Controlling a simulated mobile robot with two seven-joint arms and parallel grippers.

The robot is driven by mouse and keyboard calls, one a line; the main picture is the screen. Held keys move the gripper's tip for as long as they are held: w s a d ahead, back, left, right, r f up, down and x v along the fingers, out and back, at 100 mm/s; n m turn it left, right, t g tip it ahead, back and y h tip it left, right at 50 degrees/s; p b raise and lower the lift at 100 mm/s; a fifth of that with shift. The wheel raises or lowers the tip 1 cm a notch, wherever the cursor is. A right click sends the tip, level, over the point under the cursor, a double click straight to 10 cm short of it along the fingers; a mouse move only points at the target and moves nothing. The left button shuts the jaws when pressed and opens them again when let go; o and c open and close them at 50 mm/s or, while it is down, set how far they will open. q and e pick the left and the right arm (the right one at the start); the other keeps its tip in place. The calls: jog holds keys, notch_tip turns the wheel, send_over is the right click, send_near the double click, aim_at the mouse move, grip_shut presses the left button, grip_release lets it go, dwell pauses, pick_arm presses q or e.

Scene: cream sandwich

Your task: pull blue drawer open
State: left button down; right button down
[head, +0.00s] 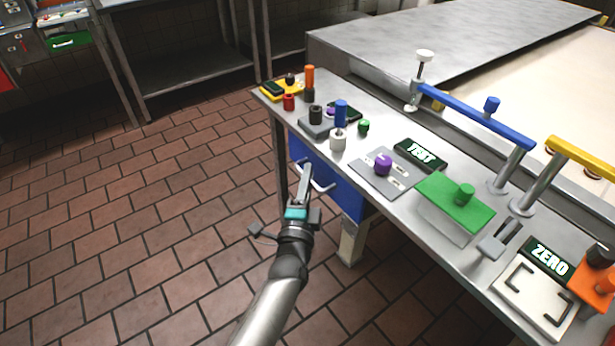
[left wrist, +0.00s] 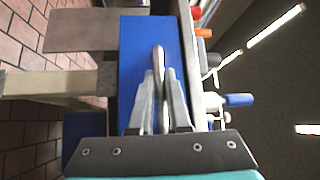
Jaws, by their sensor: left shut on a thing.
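The blue drawer (head: 345,193) sits under the left part of the steel worktable in the head view. Its blue front (left wrist: 137,60) fills the middle of the left wrist view. A silver bar handle (head: 322,184) stands out from the front. It also shows in the left wrist view (left wrist: 158,62), running between the fingers. My left gripper (head: 306,174) is at the handle and shut on it. The fingers (left wrist: 161,100) lie on both sides of the bar. I cannot tell how far the drawer stands out. My right gripper is not in view.
The worktable (head: 440,265) carries a purple knob (head: 383,164), a green block (head: 455,203), a blue-topped lever and several small coloured pegs above the drawer. A table leg (head: 352,243) stands below the drawer. The tiled floor (head: 150,230) in front is clear.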

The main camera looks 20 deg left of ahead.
pick_arm(q)
jog(key=shift+s, duration=0.1)
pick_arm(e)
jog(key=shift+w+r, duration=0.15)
